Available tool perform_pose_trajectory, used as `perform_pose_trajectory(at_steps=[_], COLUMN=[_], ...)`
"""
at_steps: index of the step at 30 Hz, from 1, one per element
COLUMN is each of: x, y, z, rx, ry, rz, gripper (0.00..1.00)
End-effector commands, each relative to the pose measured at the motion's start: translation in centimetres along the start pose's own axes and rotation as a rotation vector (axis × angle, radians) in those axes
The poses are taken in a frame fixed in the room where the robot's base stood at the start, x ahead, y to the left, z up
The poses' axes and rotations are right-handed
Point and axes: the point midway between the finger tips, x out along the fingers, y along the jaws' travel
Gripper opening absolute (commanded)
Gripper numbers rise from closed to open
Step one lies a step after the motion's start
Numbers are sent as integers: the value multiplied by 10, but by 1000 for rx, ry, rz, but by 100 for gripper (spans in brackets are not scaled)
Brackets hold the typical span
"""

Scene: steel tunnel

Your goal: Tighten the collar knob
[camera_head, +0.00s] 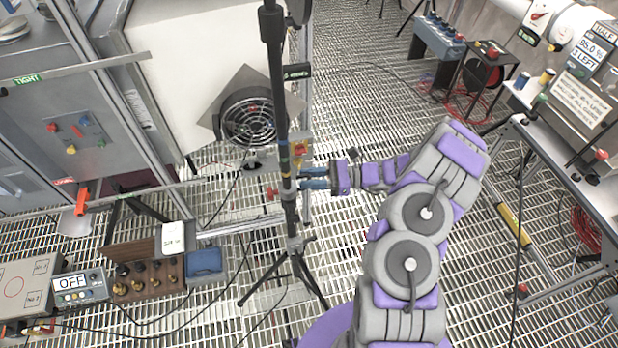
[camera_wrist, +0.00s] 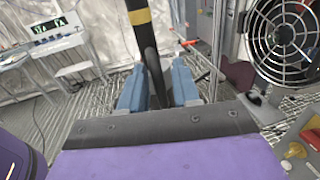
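A dark upright pole (camera_head: 281,90) on a tripod stands in the middle of the head view, with a collar section (camera_head: 289,186) partway down. A small red knob (camera_head: 271,192) shows on the left side of the collar. My gripper (camera_head: 303,178) is to the right of the collar, its two blue fingers level and pointing at the pole. In the wrist view the fingers (camera_wrist: 158,82) are apart, with the pole (camera_wrist: 141,40) and its yellow band between or just beyond them. I cannot tell whether they touch it. The knob is not clearly seen in the wrist view.
A round fan (camera_head: 247,117) stands behind the pole, with a grey frame beside it. A long rail with a green TIGHT label (camera_head: 28,79) lies left. A box marked OFF (camera_head: 78,287) and a knob block (camera_head: 146,281) sit lower left. Cables cross the grated floor.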

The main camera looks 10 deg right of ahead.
Motion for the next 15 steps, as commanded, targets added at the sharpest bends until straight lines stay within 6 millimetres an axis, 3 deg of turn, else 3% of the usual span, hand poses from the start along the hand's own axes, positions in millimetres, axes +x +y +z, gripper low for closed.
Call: perform_pose_trajectory(at_steps=[7, 15], x=[5, 5], y=[1, 1], z=[0, 0], rx=[-1, -1], ry=[4, 4], rz=[0, 1], gripper=[30, 5])
